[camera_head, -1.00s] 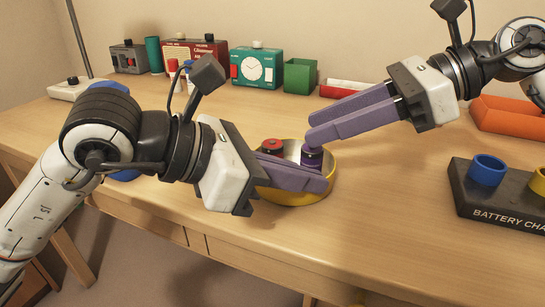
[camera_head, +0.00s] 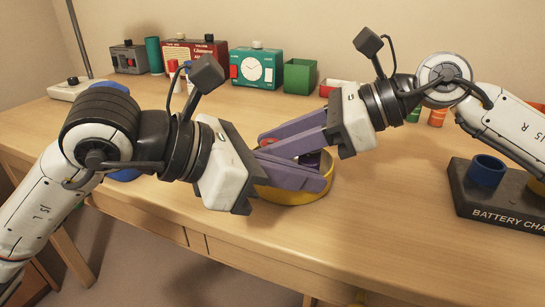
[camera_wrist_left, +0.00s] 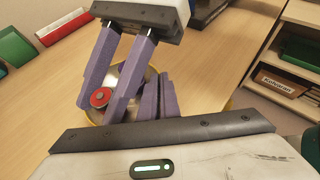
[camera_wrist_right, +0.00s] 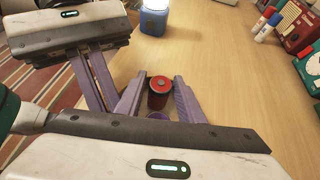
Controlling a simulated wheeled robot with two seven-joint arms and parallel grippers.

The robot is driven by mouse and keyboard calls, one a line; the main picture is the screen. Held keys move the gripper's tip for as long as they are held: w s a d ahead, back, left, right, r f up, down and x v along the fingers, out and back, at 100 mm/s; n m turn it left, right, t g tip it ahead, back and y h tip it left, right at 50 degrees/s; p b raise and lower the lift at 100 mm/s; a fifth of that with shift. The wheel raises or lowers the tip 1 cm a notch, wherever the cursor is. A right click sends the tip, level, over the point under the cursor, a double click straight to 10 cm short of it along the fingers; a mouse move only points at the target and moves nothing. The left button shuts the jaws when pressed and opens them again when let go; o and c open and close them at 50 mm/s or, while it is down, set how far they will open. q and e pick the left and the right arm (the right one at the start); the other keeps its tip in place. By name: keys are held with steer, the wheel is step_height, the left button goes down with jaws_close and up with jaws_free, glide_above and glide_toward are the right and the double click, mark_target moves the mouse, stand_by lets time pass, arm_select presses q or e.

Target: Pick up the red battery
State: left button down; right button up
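The red battery (camera_wrist_right: 160,88) stands upright in a round yellow bowl (camera_head: 318,191). In the right wrist view it lies between the two fingers of my right gripper (camera_wrist_right: 160,79), which is open with a gap on each side. In the left wrist view the red battery (camera_wrist_left: 100,98) shows between those same fingers. In the head view the right fingers hide most of it. A purple battery (camera_head: 311,160) is also in the bowl, partly hidden by fingers. My left gripper (camera_wrist_left: 161,76) has its fingers together at the bowl's side, with nothing seen between them.
A black battery charger (camera_head: 505,200) with a blue socket stands at the right. The two grippers are close together over the bowl. The desk front is clear.

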mark_target(272, 142)
arm_select(q)
steer(key=shift+s+d+f, duration=0.1)
steer(key=shift+s+d, duration=0.15)
steer(key=shift+s, duration=0.05)
arm_select(e)
steer(key=shift+a+f, duration=0.15)
steer(key=shift+f, duration=0.05)
jaws_close()
arm_select(q)
steer(key=shift+w+a+f, duration=0.1)
steer(key=shift+w+a, duration=0.1)
arm_select(e)
step_height(272, 142, up, 10)
steer(key=shift+s+r, duration=0.1)
steer(key=shift+r, duration=0.05)
arm_select(q)
steer(key=c, duration=2)
jaws_free()
steer(key=shift+o, duration=0.3)
